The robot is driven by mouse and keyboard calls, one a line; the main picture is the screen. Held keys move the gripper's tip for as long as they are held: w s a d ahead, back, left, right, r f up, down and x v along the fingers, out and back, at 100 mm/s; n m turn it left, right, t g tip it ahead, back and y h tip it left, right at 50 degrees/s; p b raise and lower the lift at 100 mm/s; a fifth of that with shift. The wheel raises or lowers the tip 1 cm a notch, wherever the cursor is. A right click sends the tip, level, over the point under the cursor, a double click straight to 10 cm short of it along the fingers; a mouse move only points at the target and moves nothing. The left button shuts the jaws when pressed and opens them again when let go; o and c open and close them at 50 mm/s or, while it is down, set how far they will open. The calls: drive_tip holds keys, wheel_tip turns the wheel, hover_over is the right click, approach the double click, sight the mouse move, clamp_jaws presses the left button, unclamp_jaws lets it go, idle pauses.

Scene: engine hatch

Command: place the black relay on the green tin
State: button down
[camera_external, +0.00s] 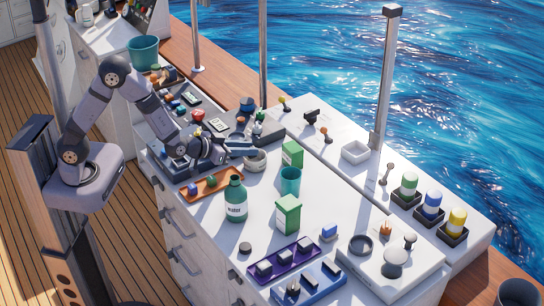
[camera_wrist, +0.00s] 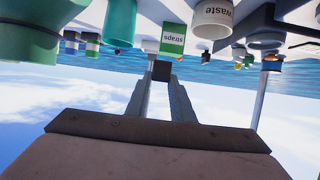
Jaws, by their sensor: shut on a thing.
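The black relay (camera_wrist: 162,71) is a small dark block between my fingertips in the wrist view. My gripper (camera_wrist: 160,84) is shut on it. In the external view my gripper (camera_external: 222,153) is low over the left part of the white counter, and I cannot make out the relay there. Two green tins with white parts stand upright on the counter, one nearer (camera_external: 288,216) and one farther back (camera_external: 292,154). Both are to the right of my gripper and apart from it. A green tin labelled "straps" (camera_wrist: 173,40) shows upside down beyond the relay in the wrist view.
An orange tray (camera_external: 222,187) lies in front of my gripper. A purple tray (camera_external: 285,262) with dark blocks and a blue tray (camera_external: 309,286) lie at the front.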

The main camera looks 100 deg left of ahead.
drive_tip(key=w+d+r+m+t+h, duration=0.15)
drive_tip(key=w+d+r, duration=0.25)
drive_tip(key=w+d, duration=0.45)
wheel_tip(320, 180, up, 4)
drive_tip(key=m+h, duration=0.2)
hover_over(283, 203)
drive_tip(key=shift+t, duration=0.35)
drive_tip(key=shift+f+p, duration=0.9)
drive_tip(key=shift+f, duration=3.95)
drive_tip(key=shift+f, duration=0.1)
drive_tip(key=shift+f, duration=0.15)
drive_tip(key=c, duration=1.5)
unclamp_jaws()
drive_tip(key=shift+c, duration=0.2)
